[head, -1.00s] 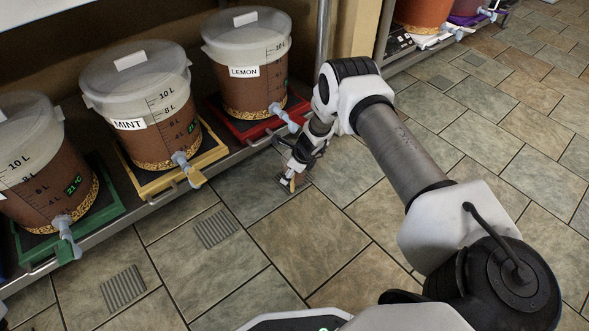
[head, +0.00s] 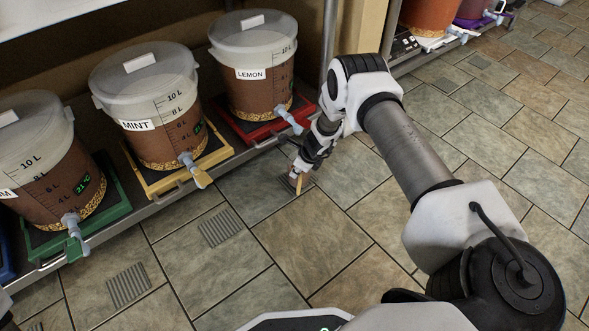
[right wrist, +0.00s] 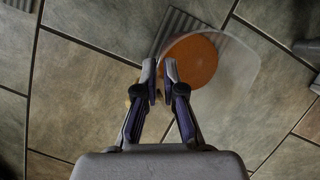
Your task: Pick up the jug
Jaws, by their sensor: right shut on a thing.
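The jug (right wrist: 238,62) shows in the right wrist view as a clear, rounded vessel with an orange round area (right wrist: 193,60) inside it, seen from above. My right gripper (right wrist: 160,78) is shut on the jug at its near left side, with the fingertips close together. The gripped part is mostly hidden between the fingers. In the head view, my right gripper (head: 299,176) points down low, in front of the lemon bucket's shelf. The jug's outline cannot be made out there; only a small tan piece shows at the fingertips. My left gripper is not in view.
Lemon (head: 252,95), mint (head: 150,115) and another bucket (head: 45,170) stand on coloured trays along the low shelf, with taps jutting outward. A shelf post (head: 328,50) stands behind my right arm. The tiled floor (head: 400,260) is open in front, with floor grates.

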